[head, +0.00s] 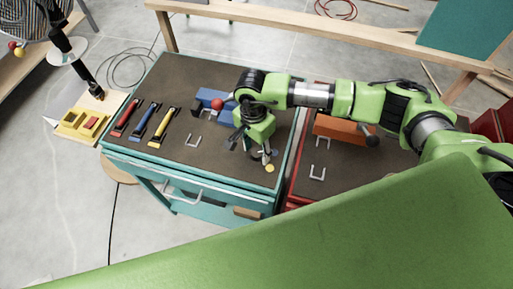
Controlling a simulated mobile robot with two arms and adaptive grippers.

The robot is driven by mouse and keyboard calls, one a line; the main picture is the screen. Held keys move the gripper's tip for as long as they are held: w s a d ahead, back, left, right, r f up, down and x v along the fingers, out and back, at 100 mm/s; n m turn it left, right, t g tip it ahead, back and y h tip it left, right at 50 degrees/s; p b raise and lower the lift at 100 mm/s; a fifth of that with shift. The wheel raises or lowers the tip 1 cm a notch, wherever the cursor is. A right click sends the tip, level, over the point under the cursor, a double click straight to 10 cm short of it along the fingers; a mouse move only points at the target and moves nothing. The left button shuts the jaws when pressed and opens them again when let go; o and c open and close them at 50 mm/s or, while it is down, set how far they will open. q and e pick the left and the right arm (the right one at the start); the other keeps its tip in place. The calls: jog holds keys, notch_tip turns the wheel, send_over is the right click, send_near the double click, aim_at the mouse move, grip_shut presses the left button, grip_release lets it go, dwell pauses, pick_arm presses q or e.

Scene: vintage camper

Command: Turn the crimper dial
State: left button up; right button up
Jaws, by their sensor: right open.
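A blue tool body (207,97) with a red ball knob (217,104) lies on the dark top of the teal cabinet (190,173). My right arm partly covers it. Three hand tools, with red (126,117), blue (145,119) and yellow (166,124) handles, lie in a row to its left. I cannot tell for sure which tool is the crimper, and no dial can be clearly made out. My right gripper (257,154) is open and points down over the cabinet's front right corner. A small yellow round piece (270,168) is close beside its fingers. My left gripper is out of view.
A red cabinet stands to the right, with an orange tool (338,128) and metal handles on its top. A yellow tray (84,122) sits on a wooden surface at the left. A wooden rail (290,23) runs behind. Open concrete floor lies at the lower left.

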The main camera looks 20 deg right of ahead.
jog(key=c, duration=1.1)
jog(key=shift+f+m+b, duration=0.2)
jog(key=shift+m+b, duration=0.8)
jog(key=shift+b, duration=0.25)
jog(key=m+b, duration=0.7)
jog(key=shift+m, duration=0.3)
jog(key=shift+d+r+m+b, duration=0.1)
jog(key=shift+r+m+b, duration=0.1)
jog(key=shift+m+b, duration=0.85)
jog(key=shift+m+y, duration=0.25)
jog(key=shift+y, duration=0.05)
